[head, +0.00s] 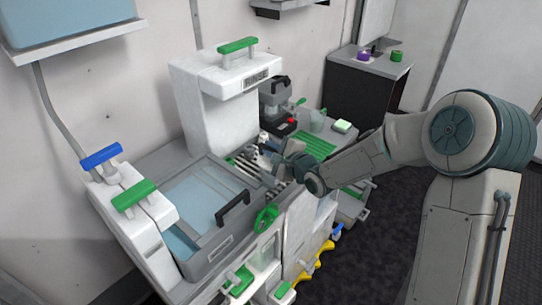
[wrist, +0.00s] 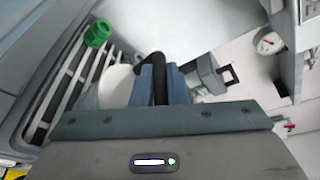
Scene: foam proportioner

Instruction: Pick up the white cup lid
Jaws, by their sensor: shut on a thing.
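My gripper (wrist: 157,82) has its two blue fingers closed around a narrow black grip. A white rounded surface (wrist: 116,88), which looks like the white cup lid, shows just behind and left of the fingers. The fingers hide where the black grip meets it. In the head view my gripper (head: 273,160) is low over the slatted rack in the middle of the white and grey machine. The lid is too small and covered there to make out clearly.
The slatted rack (wrist: 68,80) runs along the left, with a green knob (wrist: 97,33) close by. A pressure gauge (wrist: 268,42) is at the right.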

